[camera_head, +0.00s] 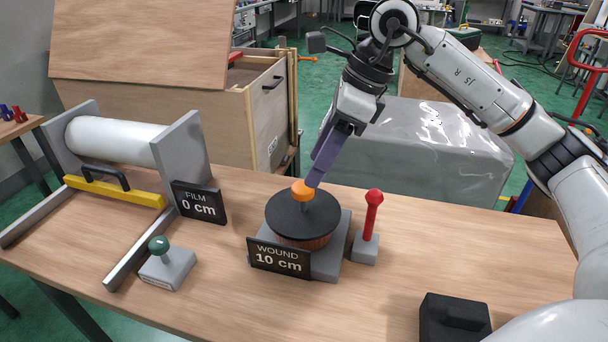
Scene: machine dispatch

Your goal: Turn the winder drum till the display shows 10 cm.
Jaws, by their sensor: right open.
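The winder drum (290,217) has a black round top and a copper-coloured side, and it stands on a grey base. An orange knob (302,191) sticks up from the drum's top. The display (279,258) in front of the drum reads "WOUND 10 cm". My right gripper (314,182) comes down from above, its purple fingers at the orange knob. It is open; I cannot tell whether the fingers touch the knob. My left gripper is not in view.
A film roll (118,138) on a grey frame stands at left with a yellow bar (115,191) and a "FILM 0 cm" sign (199,203). A green-knobbed block (167,266), a red-topped lever (370,225) and a black block (454,320) stand on the wooden table (365,300).

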